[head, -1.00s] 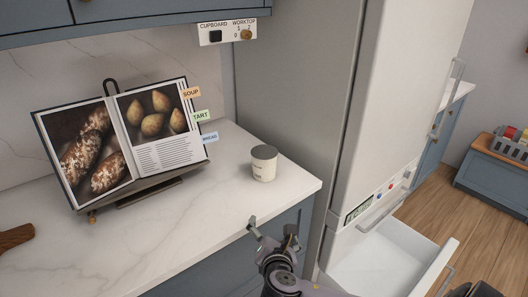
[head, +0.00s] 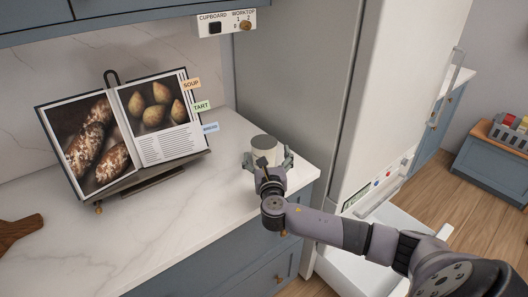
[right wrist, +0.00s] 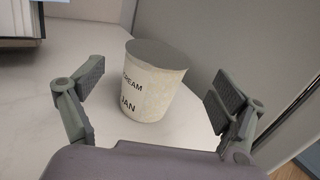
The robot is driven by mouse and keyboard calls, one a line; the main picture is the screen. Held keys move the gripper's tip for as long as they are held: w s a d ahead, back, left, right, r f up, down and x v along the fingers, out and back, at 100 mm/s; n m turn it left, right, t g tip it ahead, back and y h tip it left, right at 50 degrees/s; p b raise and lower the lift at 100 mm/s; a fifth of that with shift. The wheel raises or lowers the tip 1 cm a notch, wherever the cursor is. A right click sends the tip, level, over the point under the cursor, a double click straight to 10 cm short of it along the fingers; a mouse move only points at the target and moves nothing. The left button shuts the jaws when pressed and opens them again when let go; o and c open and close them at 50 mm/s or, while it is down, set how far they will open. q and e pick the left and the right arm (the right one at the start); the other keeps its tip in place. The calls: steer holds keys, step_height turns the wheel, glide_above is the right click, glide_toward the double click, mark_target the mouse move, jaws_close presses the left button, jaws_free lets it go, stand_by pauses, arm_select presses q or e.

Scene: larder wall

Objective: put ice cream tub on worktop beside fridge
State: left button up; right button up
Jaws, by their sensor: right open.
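The ice cream tub (head: 264,143) is pale with a grey lid and stands upright on the white marbled worktop (head: 170,235), near its right end beside the fridge (head: 385,100). In the right wrist view the tub (right wrist: 153,85) shows black lettering on its side. My right gripper (head: 268,161) is open, with one finger on each side of the tub. In the right wrist view, gaps show between both fingers and the tub. The gripper hides the tub's lower part in the head view. My left gripper is not in view.
An open cookbook (head: 160,125) on a stand is left of the tub. A wooden board (head: 18,230) lies at the left edge. The fridge's lower drawer (head: 345,275) is pulled out below my right arm. Bare worktop lies in front of the cookbook.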

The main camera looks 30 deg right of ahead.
mark_target(264, 145)
steer(key=shift+f+p+x, duration=0.2)
steer(key=shift+x, duration=1.4)
steer(key=shift+f+p+x, duration=0.15)
steer(key=shift+x, duration=1.5)
steer(key=shift+a, duration=0.15)
steer(key=shift+r, duration=0.1)
steer(key=c, duration=1.5)
